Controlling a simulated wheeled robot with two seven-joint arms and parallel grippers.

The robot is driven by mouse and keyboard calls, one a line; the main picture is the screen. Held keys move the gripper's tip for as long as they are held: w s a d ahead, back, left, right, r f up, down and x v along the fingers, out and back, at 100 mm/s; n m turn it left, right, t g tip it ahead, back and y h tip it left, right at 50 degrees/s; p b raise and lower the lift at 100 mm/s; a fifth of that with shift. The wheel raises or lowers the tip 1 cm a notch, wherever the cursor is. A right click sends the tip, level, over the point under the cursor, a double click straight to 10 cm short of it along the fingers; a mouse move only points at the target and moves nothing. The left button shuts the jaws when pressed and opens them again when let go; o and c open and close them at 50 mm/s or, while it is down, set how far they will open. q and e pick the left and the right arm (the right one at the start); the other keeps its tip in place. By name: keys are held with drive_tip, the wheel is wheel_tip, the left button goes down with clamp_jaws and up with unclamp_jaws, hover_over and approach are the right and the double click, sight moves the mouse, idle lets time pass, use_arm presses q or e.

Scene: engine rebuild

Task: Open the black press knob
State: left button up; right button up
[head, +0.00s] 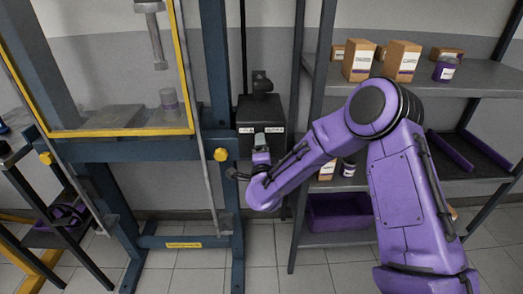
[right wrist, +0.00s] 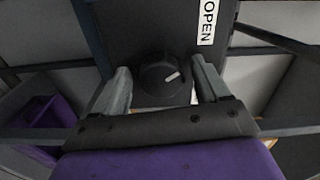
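The black press knob (right wrist: 160,75) is round with a white pointer mark and sits on a black control box (head: 262,110). In the right wrist view the mark points right and slightly up, and a white OPEN label (right wrist: 207,22) is above and right of it. My right gripper (right wrist: 162,84) is open, with one finger on each side of the knob and narrow gaps seeming to show. In the head view the right gripper (head: 261,143) is at the box front and hides the knob. My left gripper is not in view.
A blue press frame (head: 222,60) with a yellow-edged clear guard (head: 115,132) stands left of the box. A grey shelf (head: 440,82) with cardboard boxes (head: 402,62) and a purple bin (head: 338,212) stands right. A yellow knob (head: 221,154) is close left of the gripper.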

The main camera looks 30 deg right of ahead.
drive_tip(key=shift+s+a, duration=0.1)
drive_tip(key=b+v, duration=0.1)
drive_tip(key=v, duration=0.9)
drive_tip(key=shift+b, duration=0.4)
drive_tip(key=shift+s+a, duration=0.1)
